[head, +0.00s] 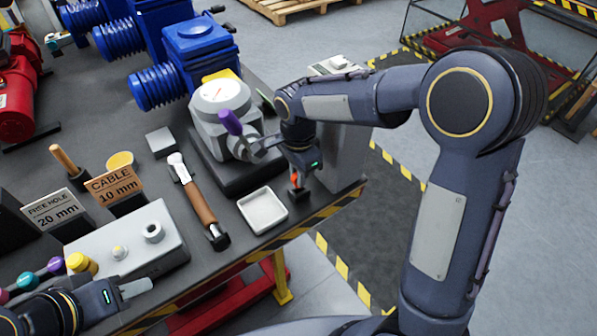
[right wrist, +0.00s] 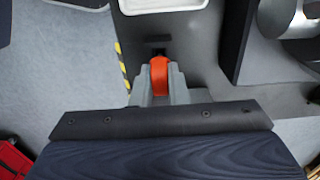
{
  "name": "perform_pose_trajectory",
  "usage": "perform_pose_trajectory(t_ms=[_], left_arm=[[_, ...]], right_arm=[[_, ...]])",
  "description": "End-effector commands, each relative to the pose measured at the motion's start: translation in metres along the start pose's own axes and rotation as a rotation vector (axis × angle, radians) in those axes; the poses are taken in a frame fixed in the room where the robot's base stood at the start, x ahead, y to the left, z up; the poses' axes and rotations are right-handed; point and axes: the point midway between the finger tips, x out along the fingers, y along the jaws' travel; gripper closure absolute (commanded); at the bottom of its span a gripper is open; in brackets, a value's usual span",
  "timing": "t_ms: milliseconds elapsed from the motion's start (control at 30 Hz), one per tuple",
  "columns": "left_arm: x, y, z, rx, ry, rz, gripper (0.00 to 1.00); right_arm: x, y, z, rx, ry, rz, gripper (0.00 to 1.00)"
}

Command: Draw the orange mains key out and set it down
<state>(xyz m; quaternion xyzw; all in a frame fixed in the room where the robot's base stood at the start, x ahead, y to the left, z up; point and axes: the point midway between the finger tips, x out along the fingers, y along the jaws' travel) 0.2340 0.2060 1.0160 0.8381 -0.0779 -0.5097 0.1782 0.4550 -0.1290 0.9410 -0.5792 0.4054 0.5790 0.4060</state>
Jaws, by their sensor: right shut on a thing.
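The orange mains key (head: 296,180) is at the right end of the bench, under my right gripper (head: 297,170). In the right wrist view the orange key (right wrist: 159,74) sits between the two grey fingers, and my right gripper (right wrist: 159,90) is shut on it. A small black block (head: 298,194) is directly below the key in the head view. I cannot tell whether the key's lower end is still inside it. My left gripper (head: 136,288) is at the lower left, by the grey block's front edge; its finger gap does not show clearly.
A white square tray (head: 263,225) lies left of the key. Behind it stands the grey actuator (head: 215,105) with a dial and purple handle (head: 231,123). A brown-handled tool (head: 200,205) lies further left. The striped bench edge (head: 322,214) is close by the key.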

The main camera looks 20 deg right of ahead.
Motion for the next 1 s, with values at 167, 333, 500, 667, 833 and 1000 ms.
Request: perform_pose_trajectory(t_ms=[167,333,500,667,833,1000], left_arm=[[0.004,-0.002,0.002,0.000,0.000,0.000,0.64],[0.006,-0.003,0.003,0.000,0.000,0.000,0.64],[0.009,-0.004,0.004,0.000,0.000,0.000,0.64],[0.011,-0.005,0.005,0.000,0.000,0.000,0.64],[0.013,-0.006,0.007,0.000,0.000,0.000,0.64],[0.014,-0.006,0.007,0.000,0.000,0.000,0.64]], right_arm=[[0.005,0.000,0.000,0.000,0.000,0.000,1.00],[0.010,0.000,0.000,0.000,0.000,0.000,1.00],[0.014,0.000,0.000,0.000,0.000,0.001,1.00],[0.018,0.000,0.000,0.000,0.000,0.001,1.00],[0.022,0.000,0.000,0.000,0.000,0.001,1.00],[0.024,0.000,0.000,0.000,0.000,0.000,0.80]])
